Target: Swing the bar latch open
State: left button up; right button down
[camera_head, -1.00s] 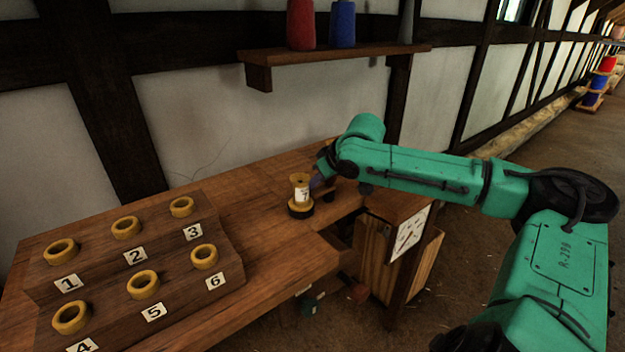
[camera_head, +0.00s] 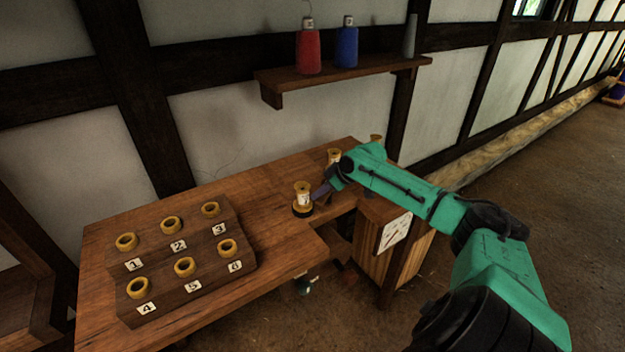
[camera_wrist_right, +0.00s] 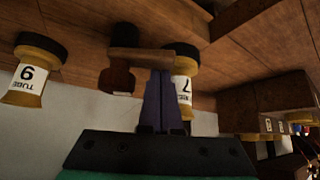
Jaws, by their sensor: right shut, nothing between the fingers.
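A short brown wooden bar (camera_wrist_right: 142,55), which looks like the bar latch, shows in the right wrist view. A dark reddish round piece (camera_wrist_right: 117,80) is at its left end. My right gripper (camera_wrist_right: 160,76) is shut and empty, its purple fingertips at the bar's right end; I cannot tell whether they touch it. In the head view the right gripper (camera_head: 318,193) is beside a yellow spool labelled tube 7 (camera_head: 303,196), and the bar cannot be made out there. Tube 7 (camera_wrist_right: 184,88) also stands right behind the fingers in the wrist view. My left gripper is not in view.
A stepped wooden block (camera_head: 205,262) with numbered yellow rings sits on the bench (camera_head: 262,197). Another yellow spool (camera_head: 334,156) stands behind my right wrist. A shelf (camera_head: 345,76) with cones hangs above.

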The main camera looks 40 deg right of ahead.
aim_at(325, 199)
jog(key=shift+n+g+y, duration=0.3)
jog(key=shift+n+y, duration=0.2)
jog(key=shift+n, duration=0.3)
jog(key=shift+s+d+f+n+g+y+b, duration=0.15)
jog(key=shift+n+y+b, duration=0.15)
jog(key=shift+n, duration=0.2)
jog(key=shift+s+f+n+g+y+b, duration=0.1)
jog(key=shift+f+n+g+y+b, duration=0.1)
jog(key=shift+n+b, duration=0.25)
jog(key=n, duration=0.1)
jog(key=s+n+g+y+b, duration=0.1)
jog(key=shift+d+r+n, duration=0.15)
jog(key=shift+d+n, duration=0.05)
jog(key=shift+n, duration=0.15)
jog(key=shift+s+d+y+b, duration=0.2)
jog(key=shift+d+y+b, duration=0.05)
jog(key=shift+y+b, duration=0.1)
jog(key=shift+s+d, duration=0.35)
jog(key=shift+d+r, duration=0.1)
jog(key=shift+d, duration=0.05)
jog(key=v, duration=1.4)
jog(key=shift+r, duration=0.35)
